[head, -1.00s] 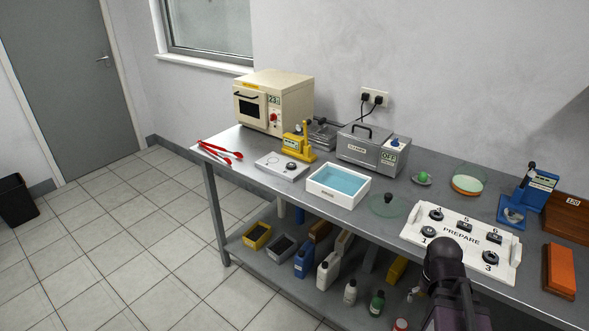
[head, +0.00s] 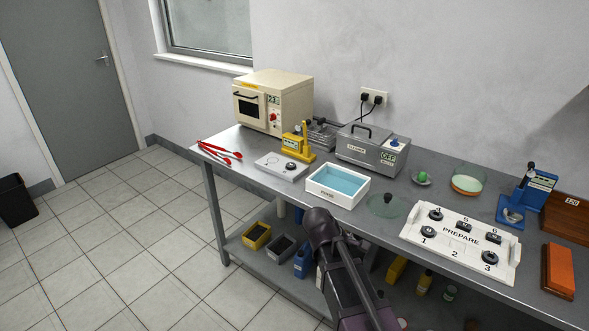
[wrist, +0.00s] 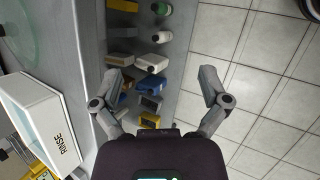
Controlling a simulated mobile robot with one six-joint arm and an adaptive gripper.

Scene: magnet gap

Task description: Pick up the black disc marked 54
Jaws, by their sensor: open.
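Several dark discs sit on the white PREPARE tray (head: 460,250), one each by numbers 1 (head: 428,231), 3 (head: 489,257), 4 (head: 435,214), 5 (head: 464,226) and 6 (head: 493,237). The spot marked 2 shows no disc. Another dark disc (head: 291,166) lies on a white plate (head: 270,167) by the yellow press. No mark 54 is readable on any disc. My gripper (wrist: 162,76) is open and empty, with its fingers wide apart over the shelf and floor at the bench's front edge. No disc shows in the wrist view.
A white RINSE tub (head: 338,199) of blue liquid stands between plate and tray; it also shows in the wrist view (wrist: 45,110). A grey metal box (head: 371,151), cream oven (head: 273,103), blue press (head: 519,209) and orange block (head: 560,270) stand on the bench.

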